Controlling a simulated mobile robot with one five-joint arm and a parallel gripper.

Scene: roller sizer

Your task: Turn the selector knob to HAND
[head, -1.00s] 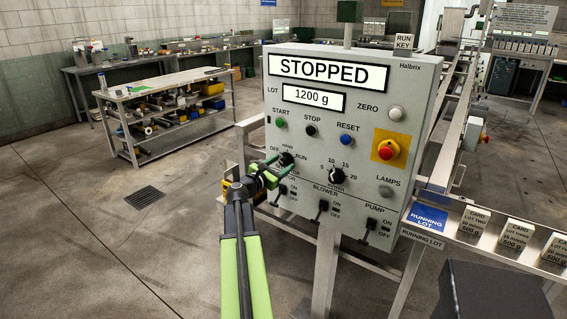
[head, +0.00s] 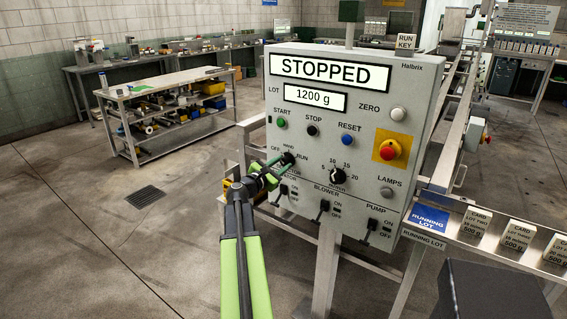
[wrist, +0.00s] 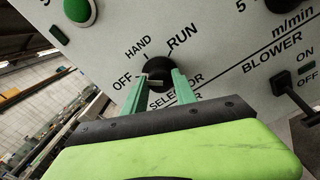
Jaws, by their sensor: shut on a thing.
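The black selector knob (head: 289,158) is on the lower left of the grey control panel (head: 375,130). In the wrist view, the knob (wrist: 160,66) has OFF to its left, HAND at upper left and RUN at upper right. My gripper (head: 278,164) reaches it from the lower left. In the wrist view its green fingers (wrist: 161,80) lie on either side of the knob and are shut on it. A pale bar shows on the knob between the fingers. The fingers partly hide the knob and the SELECTOR label, and I cannot tell which position the knob points to.
The display (head: 328,72) reads STOPPED. A start button (head: 281,123), a speed dial (head: 337,176), a red emergency button (head: 390,149) and the blower switch (head: 322,208) are on the same panel. A rail with lot cards (head: 475,222) stands to the right. Floor at left is clear.

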